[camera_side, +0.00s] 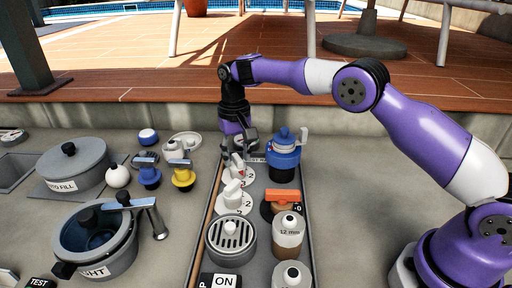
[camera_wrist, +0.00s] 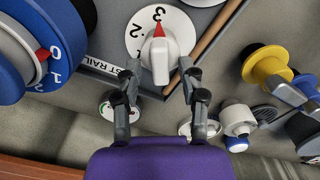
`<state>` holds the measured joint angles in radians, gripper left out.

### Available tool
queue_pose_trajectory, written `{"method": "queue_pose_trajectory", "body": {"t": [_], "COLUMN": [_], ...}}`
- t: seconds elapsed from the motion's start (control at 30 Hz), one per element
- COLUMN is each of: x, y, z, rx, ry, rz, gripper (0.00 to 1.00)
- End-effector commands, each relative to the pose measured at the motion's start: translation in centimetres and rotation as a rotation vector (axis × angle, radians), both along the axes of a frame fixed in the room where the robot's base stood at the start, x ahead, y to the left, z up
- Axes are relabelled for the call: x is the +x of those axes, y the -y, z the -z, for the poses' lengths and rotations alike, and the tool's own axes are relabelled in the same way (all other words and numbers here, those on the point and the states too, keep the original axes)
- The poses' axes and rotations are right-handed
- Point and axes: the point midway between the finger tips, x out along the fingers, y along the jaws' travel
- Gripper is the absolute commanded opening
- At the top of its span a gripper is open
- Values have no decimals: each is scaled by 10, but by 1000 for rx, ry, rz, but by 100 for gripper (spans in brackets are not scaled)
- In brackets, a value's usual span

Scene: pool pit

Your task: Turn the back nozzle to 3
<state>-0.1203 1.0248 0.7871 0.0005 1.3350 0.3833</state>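The back nozzle (camera_side: 239,168) is a white dial with a white handle, at the far end of the grey tray in the side view. In the wrist view the back nozzle (camera_wrist: 160,52) shows numbers along its rim, and its red tip points up at the 3. My gripper (camera_wrist: 160,68) is open, with one finger on each side of the handle's near end. Gaps show between both fingers and the handle. In the side view my gripper (camera_side: 242,147) is over the back nozzle and partly hides it. The front nozzle (camera_side: 234,197) is a similar white dial nearer the camera.
A blue valve (camera_side: 283,157) stands close right of the back nozzle; it fills the left of the wrist view (camera_wrist: 38,50). An orange-handled valve (camera_side: 281,199) is nearer. Blue and yellow (camera_side: 182,176) valves and pots (camera_side: 74,168) stand left of the tray (camera_side: 262,250).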

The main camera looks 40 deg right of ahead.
Motion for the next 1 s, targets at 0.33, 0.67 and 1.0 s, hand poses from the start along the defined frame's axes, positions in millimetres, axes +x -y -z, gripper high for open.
{"method": "queue_pose_trajectory", "body": {"t": [0.33,0.67,1.0], "x": [1,2,0], "y": [0,0,0], "z": [-7,-62,-76], "rx": [0,0,0], "ry": [6,6,1], "rz": [-1,-1,-1], "gripper": [49,49,49]}}
